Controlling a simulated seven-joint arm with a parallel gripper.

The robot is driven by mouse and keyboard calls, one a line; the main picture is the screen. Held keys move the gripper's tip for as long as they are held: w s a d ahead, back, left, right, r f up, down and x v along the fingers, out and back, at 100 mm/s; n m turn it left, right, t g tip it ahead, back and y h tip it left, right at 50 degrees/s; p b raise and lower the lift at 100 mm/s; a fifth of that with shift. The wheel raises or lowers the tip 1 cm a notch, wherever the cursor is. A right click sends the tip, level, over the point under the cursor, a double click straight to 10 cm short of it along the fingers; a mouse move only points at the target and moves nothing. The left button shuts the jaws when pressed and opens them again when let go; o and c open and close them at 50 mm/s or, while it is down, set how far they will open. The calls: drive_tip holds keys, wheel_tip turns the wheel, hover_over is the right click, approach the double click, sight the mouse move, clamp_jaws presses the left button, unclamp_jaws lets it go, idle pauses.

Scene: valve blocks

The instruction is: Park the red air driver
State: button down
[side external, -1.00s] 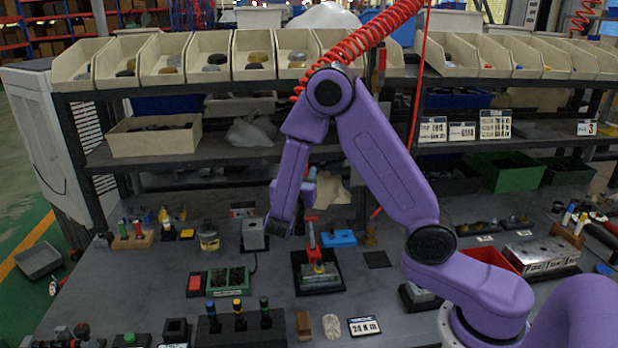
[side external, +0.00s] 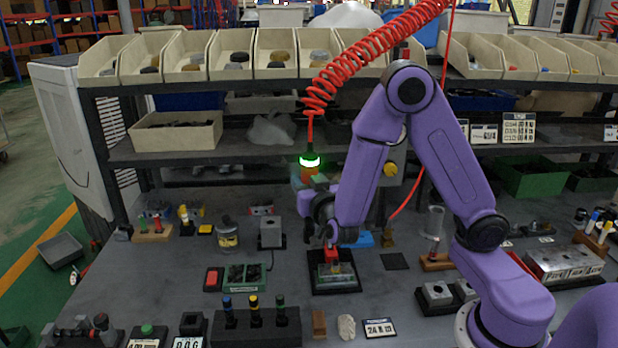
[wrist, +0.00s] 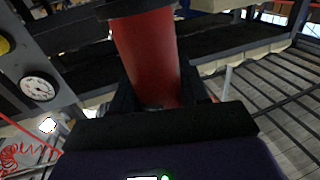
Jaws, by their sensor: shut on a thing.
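My gripper (side external: 322,205) is above the back of the bench, shut on the red air driver. In the wrist view, the driver's red round body (wrist: 150,60) stands between my black fingers. In the side view, its upper end (side external: 309,173) carries a glowing green ring, and the red coiled hose (side external: 330,85) runs up from it. My gripper hides much of the driver. Below is a black tray (side external: 335,288) with a valve block in it; a red part (side external: 332,256) shows over the block. I cannot tell whether that part belongs to the driver.
A clear upright tube (side external: 435,222) stands on a wooden base right of the tray. A grey panel with a gauge (wrist: 38,88) is behind, close to my gripper. A dark square pad (side external: 394,261) lies bare.

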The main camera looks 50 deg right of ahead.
drive_tip(key=shift+s+a+n+t+y, duration=0.4)
drive_tip(key=shift+s+n+y, duration=0.1)
drive_tip(key=shift+y, duration=0.2)
drive_tip(key=shift+s+d, duration=0.2)
drive_tip(key=shift+d, duration=0.15)
drive_tip(key=s+d+f+m+g+h, duration=0.15)
drive_tip(key=d+m+g+h, duration=0.4)
drive_tip(key=d, duration=0.55)
drive_tip(key=s+d+m+g+h, duration=0.4)
drive_tip(key=d+g, duration=0.3)
drive_tip(key=d, duration=0.5)
drive_tip(key=s+d+f+m+g+y, duration=0.2)
drive_tip(key=s+d+m+g+y, duration=0.3)
drive_tip(key=s+d+m+g, duration=0.95)
drive_tip(key=w+d+r+n+t+h, duration=0.1)
drive_tip(key=w+d+r+n+h, duration=0.1)
drive_tip(key=d+r+n+h, duration=0.1)
drive_tip(key=shift+d+r+n+t, duration=0.4)
drive_tip(key=shift+d+r+n, duration=0.35)
drive_tip(key=shift+d+n, duration=0.6)
drive_tip(key=shift+d+m, duration=0.15)
drive_tip(key=shift+m, duration=0.1)
